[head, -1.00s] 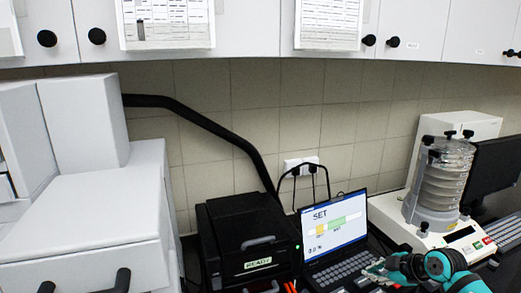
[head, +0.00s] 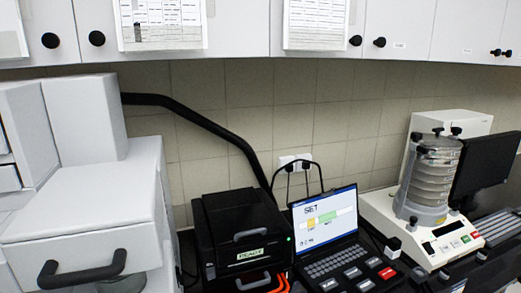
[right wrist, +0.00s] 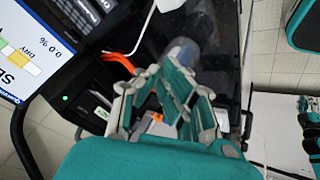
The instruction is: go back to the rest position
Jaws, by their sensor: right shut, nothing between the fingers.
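My right gripper (right wrist: 165,105) shows in the right wrist view, with teal and grey fingers. It is shut with nothing held. It is beside the laptop and the black box, over the front of the bench, and apart from both. Neither gripper shows in the head view. Teal and grey parts of my own body show at the right edge of the right wrist view. I do not make out my left gripper.
The laptop (head: 330,216) reads SET. A black box (head: 240,229) labelled READY stands left of it, with orange handles (right wrist: 119,61) below. The sieve shaker (head: 430,180) and a dark monitor (head: 486,163) stand at right. A white cabinet (head: 85,195) fills the left.

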